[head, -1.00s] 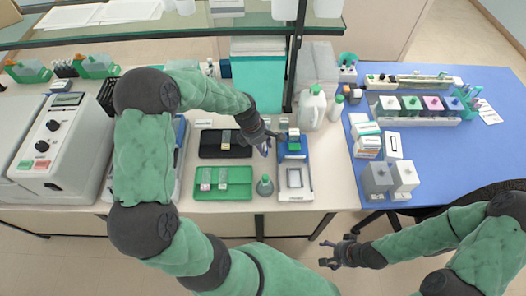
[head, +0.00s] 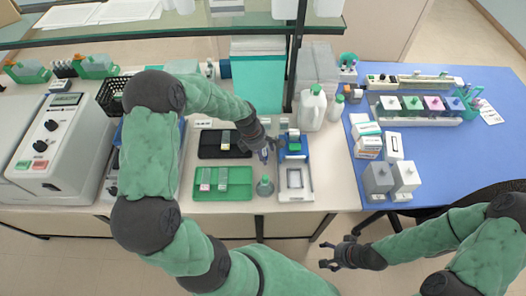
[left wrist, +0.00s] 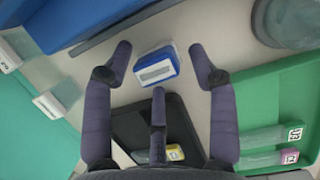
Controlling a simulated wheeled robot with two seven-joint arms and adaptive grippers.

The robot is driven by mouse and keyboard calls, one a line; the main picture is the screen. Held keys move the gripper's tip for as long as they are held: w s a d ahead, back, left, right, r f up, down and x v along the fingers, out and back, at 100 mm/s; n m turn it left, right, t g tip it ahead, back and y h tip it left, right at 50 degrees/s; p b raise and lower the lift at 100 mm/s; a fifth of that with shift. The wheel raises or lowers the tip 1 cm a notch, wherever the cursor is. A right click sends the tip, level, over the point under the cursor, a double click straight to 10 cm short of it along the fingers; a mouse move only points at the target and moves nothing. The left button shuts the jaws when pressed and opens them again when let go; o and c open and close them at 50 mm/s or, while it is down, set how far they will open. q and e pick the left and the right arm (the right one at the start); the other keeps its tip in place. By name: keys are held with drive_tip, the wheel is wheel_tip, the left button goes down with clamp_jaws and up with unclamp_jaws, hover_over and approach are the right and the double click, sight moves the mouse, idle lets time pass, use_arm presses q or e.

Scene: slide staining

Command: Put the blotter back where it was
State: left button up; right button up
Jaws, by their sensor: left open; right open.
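A small blue block with a white top and grey label (left wrist: 155,66), which I take to be the blotter, shows on the pale bench in the left wrist view. It is beside the black tray (left wrist: 140,128). My left gripper (head: 270,151) is open, with its fingertips on either side of the block in the left wrist view (left wrist: 161,52); I see no finger contact. In the head view the gripper mostly hides that spot. My right gripper (head: 341,253) is open and empty, in front of the bench.
The green tray (head: 239,193) holds slides. The blue-and-white device (head: 306,180) is right of my left gripper. White jugs (head: 313,108) stand behind.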

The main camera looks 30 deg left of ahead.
use_arm(q)
drive_tip(key=shift+a+r, duration=0.1)
drive_tip(key=shift+r, duration=0.35)
drive_tip(key=p+v, duration=0.2)
drive_tip(key=v, duration=0.9)
drive_tip(key=shift+r, duration=0.2)
drive_tip(key=shift+s, duration=0.1)
